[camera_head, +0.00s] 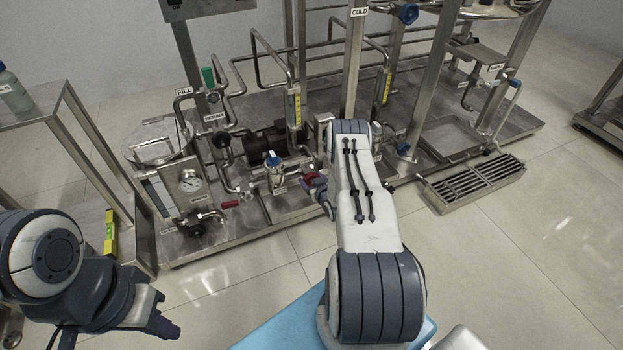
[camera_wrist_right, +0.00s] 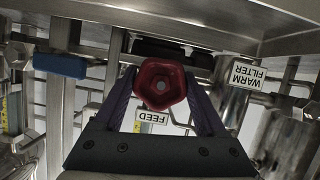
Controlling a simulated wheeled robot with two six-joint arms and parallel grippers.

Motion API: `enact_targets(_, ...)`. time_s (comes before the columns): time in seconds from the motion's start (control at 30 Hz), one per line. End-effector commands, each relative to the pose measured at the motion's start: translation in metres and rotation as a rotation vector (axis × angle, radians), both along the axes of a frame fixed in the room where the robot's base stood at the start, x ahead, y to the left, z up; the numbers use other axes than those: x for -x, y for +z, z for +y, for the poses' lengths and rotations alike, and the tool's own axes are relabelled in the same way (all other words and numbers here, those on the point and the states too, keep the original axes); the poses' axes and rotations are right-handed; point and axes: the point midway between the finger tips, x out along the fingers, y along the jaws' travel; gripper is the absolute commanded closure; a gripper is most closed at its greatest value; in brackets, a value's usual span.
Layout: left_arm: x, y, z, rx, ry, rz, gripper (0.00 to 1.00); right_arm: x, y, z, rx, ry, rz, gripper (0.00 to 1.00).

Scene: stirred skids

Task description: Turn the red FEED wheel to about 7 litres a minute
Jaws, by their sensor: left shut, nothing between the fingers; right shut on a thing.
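The red FEED wheel (camera_wrist_right: 162,84) is a small lobed handwheel in the right wrist view, with a white FEED label (camera_wrist_right: 152,117) just below it. My right gripper (camera_wrist_right: 161,78) is shut on the wheel, one purple finger on each side. In the head view a bit of the red wheel (camera_head: 310,177) shows beside my right arm, which hides much of this area. A yellow-scaled flow tube (camera_head: 295,108) stands above and left of it; its reading is too small to tell. My left gripper (camera_head: 163,322) is shut and empty at the lower left, away from the skid.
A blue handle (camera_wrist_right: 60,66) and a WARM FILTER label (camera_wrist_right: 243,73) flank the wheel. A second yellow-scaled tube (camera_head: 386,88), a blue-topped valve (camera_head: 273,163) and a red-handled valve (camera_head: 230,204) are on the skid.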

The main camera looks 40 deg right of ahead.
Motion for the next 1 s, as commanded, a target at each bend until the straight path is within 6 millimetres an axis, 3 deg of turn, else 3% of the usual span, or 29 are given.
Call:
enact_targets(0.07, 0.0, 0.0, 0.0, 0.0, 0.0, 0.0, 1.0, 0.001, -0.001, 0.0, -0.001, -0.001, 0.002, 0.82)
enact_targets(0.1, 0.0, 0.0, 0.0, 0.0, 0.0, 0.0, 1.0, 0.001, -0.001, 0.0, -0.003, 0.0, 0.001, 0.23)
enact_targets(0.17, 0.0, 0.0, 0.0, 0.0, 0.0, 0.0, 1.0, 0.001, -0.001, 0.0, -0.003, 0.0, 0.001, 0.0)
enact_targets(0.53, 0.0, 0.007, 0.0, 0.0, 0.0, 0.0, 1.0, 0.008, 0.005, 0.002, -0.004, -0.001, 0.002, 0.0)
enact_targets(1.0, 0.0, 0.051, 0.0, 0.0, 0.0, 0.0, 1.0, 0.083, 0.037, 0.023, -0.006, -0.002, 0.004, 0.0)
